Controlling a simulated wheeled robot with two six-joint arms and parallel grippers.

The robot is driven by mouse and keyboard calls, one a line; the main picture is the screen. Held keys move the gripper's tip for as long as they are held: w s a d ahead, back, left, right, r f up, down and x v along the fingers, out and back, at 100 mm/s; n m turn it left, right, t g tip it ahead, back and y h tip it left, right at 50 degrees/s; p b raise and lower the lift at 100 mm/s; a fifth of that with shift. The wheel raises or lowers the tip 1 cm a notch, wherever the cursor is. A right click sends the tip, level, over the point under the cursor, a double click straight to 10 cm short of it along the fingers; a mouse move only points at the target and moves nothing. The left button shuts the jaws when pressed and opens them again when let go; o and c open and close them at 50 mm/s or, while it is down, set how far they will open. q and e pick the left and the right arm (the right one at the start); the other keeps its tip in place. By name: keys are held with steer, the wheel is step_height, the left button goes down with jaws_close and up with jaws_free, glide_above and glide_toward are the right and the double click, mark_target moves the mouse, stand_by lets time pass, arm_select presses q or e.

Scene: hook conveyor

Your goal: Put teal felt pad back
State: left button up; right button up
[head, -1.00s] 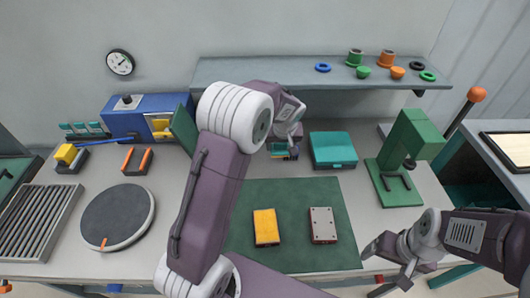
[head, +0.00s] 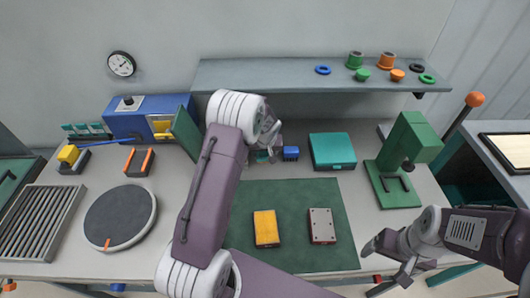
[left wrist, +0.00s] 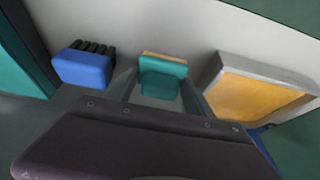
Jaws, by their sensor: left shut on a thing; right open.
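The teal felt pad (left wrist: 163,80) is a small teal block with a tan strip along its far edge. It sits between the fingers of my left gripper (left wrist: 165,95), which is shut on it. In the head view my left gripper (head: 263,157) is behind the green mat, left of a blue block, and my arm hides part of it. My right gripper (head: 390,262) is open and empty at the front right, near the table's edge.
A blue block (head: 290,153) with black bristles stands beside the held pad. A pale orange-floored tray (left wrist: 262,92) lies on the pad's other side. A teal box (head: 332,150), green mat (head: 290,200) and green slanted board (head: 186,133) are nearby; a shelf (head: 320,72) runs above.

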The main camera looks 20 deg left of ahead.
arm_select(q)
steer(key=shift+f, duration=0.2)
steer(key=o, duration=1.3)
steer(key=shift+d+r, duration=0.1)
steer(key=shift+r, duration=0.45)
steer(key=v, duration=1.1)
steer(key=s+d+f+m+g, duration=0.1)
steer(key=s+d, duration=0.1)
steer(key=s, duration=0.6)
steer(key=s+d+m+g+h, duration=0.1)
steer(key=s+d+m, duration=0.1)
steer(key=s, duration=0.5)
steer(key=s+d+f+m+g+h, duration=0.1)
steer(key=s+d+m, duration=0.1)
steer(key=s, duration=0.6)
steer(key=shift+s+d+f, duration=0.35)
steer(key=shift+d, duration=0.25)
steer(key=shift+w+f, duration=0.15)
steer(key=shift+w, duration=0.15)
